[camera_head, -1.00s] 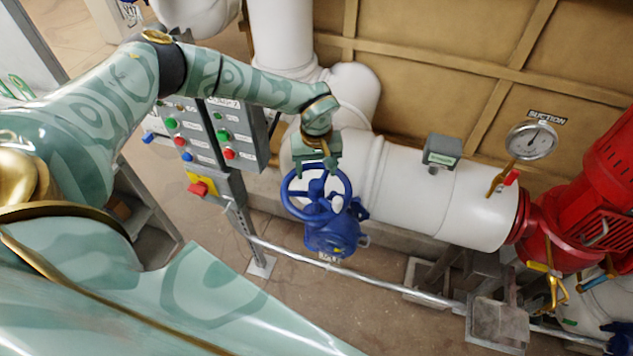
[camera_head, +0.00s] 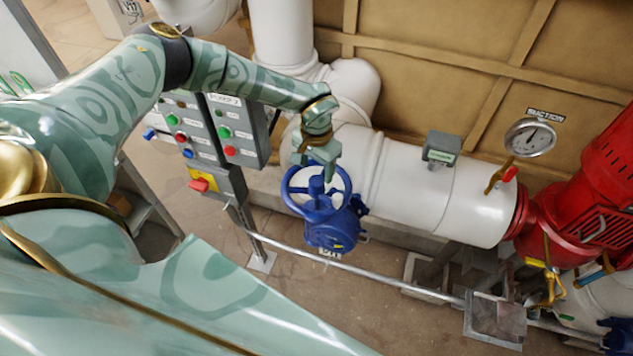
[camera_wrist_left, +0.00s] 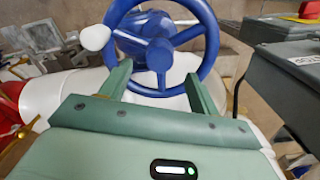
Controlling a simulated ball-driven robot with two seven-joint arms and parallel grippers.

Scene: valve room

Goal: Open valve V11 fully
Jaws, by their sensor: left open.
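The blue valve handwheel (camera_head: 317,207) sits on a blue valve body (camera_head: 333,232) in front of the white pipe. A small tag below the body is too small to read as V11. My left gripper (camera_head: 318,167) is at the far side of the wheel rim, open. In the left wrist view the wheel (camera_wrist_left: 158,44) shows with spokes and a white knob (camera_wrist_left: 95,37) on its left. The two green fingers of my left gripper (camera_wrist_left: 158,85) stand apart at the near rim; contact cannot be told. My right gripper is not in view.
Grey control boxes with buttons (camera_head: 237,133) and a yellow-red switch (camera_head: 202,184) stand left of the wheel. A metal rail (camera_head: 350,272) runs below the valve. A gauge (camera_head: 530,138) and red pump (camera_head: 590,190) are at right. Floor below the rail is clear.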

